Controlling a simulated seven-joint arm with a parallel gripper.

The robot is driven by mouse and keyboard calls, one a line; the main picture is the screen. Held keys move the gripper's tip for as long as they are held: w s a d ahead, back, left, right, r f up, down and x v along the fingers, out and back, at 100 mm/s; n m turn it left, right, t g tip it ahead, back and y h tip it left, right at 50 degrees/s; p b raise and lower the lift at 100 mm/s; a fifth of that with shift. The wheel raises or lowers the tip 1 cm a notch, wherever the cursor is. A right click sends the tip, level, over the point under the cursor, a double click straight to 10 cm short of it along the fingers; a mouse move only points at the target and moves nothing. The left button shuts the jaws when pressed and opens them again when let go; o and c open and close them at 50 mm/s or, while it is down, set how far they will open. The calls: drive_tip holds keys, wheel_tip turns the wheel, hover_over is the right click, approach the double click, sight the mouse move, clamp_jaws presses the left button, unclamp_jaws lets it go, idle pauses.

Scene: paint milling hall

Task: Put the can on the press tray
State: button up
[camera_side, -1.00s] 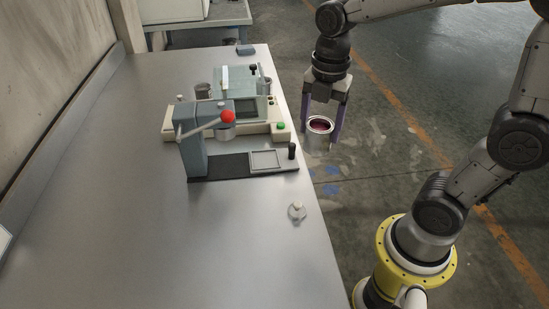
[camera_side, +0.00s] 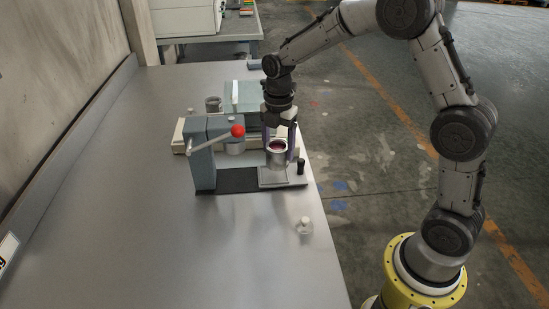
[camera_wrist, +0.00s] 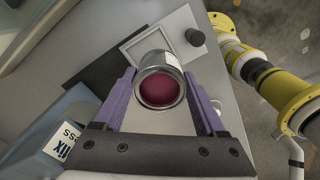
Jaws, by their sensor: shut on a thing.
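The can (camera_side: 277,159) is a small open metal tin with dark red paint inside. My gripper (camera_side: 281,157) is shut on it, with one purple finger on each side, and the can is upright. In the wrist view the can (camera_wrist: 160,82) sits between both fingers. The press tray (camera_side: 296,181) is a light square plate with a raised rim at the front of the press (camera_side: 204,155). In the wrist view the can overlaps the near part of the tray (camera_wrist: 131,44). I cannot tell whether the can's base touches the tray.
The press lever with its red knob (camera_side: 238,131) stands left of the can. A black knob (camera_side: 301,166) is close to the tray's right side.

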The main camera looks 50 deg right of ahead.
sight(274, 159)
drive_tip(key=shift+w+f, duration=0.55)
drive_tip(key=shift+f, duration=0.8)
drive_tip(key=shift+w+f, duration=0.15)
drive_tip(key=shift+f, duration=0.75)
drive_tip(key=shift+f, duration=0.15)
drive_tip(key=o, duration=1.5)
wheel_tip(274, 159, up, 11)
drive_tip(key=s+a+r+m+t, duration=0.1)
drive_tip(key=s+r+m, duration=0.4)
drive_tip(key=s+r, duration=0.2)
drive_tip(key=s+m+t, duration=0.1)
drive_tip(key=s+m, duration=0.4)
drive_tip(key=s, duration=0.1)
drive_tip(key=s+a+m+t, duration=0.1)
drive_tip(key=s+m+t, duration=0.1)
drive_tip(key=s+m, duration=0.3)
drive_tip(key=s+a+m+t, duration=0.1)
drive_tip(key=s+m, duration=0.3)
drive_tip(key=s, duration=0.5)
drive_tip(key=shift+s+a+f+m+t, duration=0.1)
drive_tip(key=shift+a+f+m+t, duration=0.2)
drive_tip(key=shift+m, duration=0.1)
